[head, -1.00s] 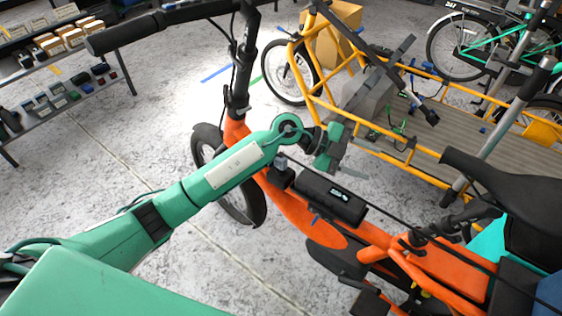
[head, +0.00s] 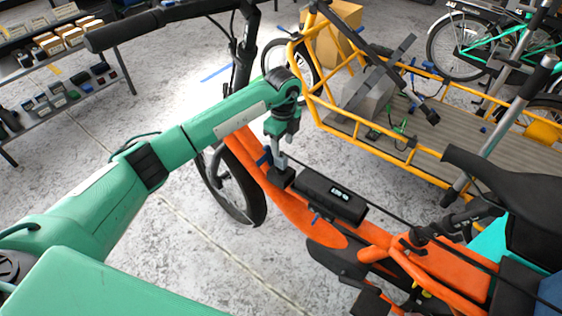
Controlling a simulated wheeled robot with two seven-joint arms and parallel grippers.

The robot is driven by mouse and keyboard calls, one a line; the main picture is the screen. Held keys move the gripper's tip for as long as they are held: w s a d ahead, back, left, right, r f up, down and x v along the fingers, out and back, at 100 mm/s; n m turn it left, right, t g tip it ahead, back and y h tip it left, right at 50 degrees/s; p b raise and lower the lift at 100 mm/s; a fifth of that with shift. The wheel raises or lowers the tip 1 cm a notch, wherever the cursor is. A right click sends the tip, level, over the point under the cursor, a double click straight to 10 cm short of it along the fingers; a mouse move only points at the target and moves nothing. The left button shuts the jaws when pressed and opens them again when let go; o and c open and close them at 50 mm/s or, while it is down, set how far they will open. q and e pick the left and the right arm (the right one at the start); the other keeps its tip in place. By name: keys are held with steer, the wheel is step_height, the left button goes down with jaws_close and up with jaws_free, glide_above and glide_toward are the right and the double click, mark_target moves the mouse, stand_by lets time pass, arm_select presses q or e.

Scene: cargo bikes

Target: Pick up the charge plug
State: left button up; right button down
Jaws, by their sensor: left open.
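The orange cargo bike (head: 285,207) stands in the middle with a black battery (head: 331,196) with a small lit display on its frame. A black charge plug (head: 281,178) sits at the battery's upper left end, and a thin black cable runs from there toward the lower right. My left gripper (head: 279,161) points down directly over the plug, with its jaws open. Its fingers hide the plug's top, and I cannot tell whether they touch it. My right gripper is out of view.
The black handlebar (head: 165,17) spans the upper left, close above my left arm. A black saddle (head: 505,190) is at the right. A yellow cargo bike (head: 412,150) stands behind, and a shelf (head: 70,98) with small goods is at the left.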

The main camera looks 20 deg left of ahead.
mark_target(281, 155)
arm_select(q)
steer(key=f, duration=0.4)
steer(key=f+b, duration=0.1)
steer(key=f, duration=0.2)
steer(key=shift+a+f, duration=0.2)
steer(key=shift+f, duration=0.15)
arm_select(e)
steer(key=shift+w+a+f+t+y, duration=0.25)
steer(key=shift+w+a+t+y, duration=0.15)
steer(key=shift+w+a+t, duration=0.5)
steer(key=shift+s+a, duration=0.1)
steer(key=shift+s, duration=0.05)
arm_select(q)
jaws_close()
